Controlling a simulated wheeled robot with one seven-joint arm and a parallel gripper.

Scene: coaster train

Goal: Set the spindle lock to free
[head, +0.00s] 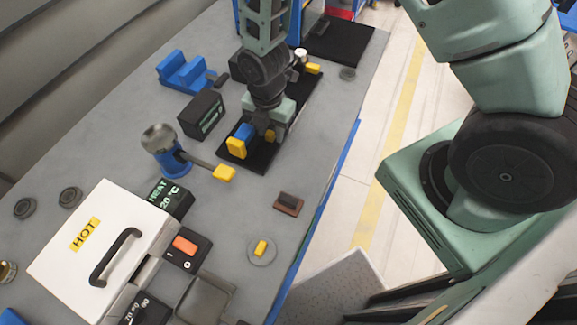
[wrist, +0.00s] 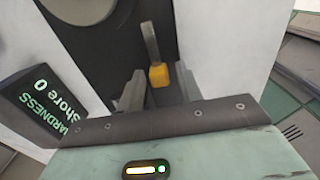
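In the wrist view, a grey lever with a yellow tip (wrist: 159,76) stands against a dark panel (wrist: 125,50). My gripper (wrist: 160,88) has its two grey fingers on either side of the tip, with a gap showing at each side, so it is open. In the head view, my gripper (head: 269,132) is over a black base plate (head: 262,160), beside a blue and yellow block (head: 238,146). A bit of yellow (head: 270,135) shows at my fingers there. No label marks which part is the spindle lock.
A hardness display (head: 203,115) stands left of my gripper; it reads "Shore 0" in the wrist view (wrist: 42,105). A blue device with a yellow-ended lever (head: 223,173) stands nearer. A white box marked HOT (head: 60,265) is at lower left.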

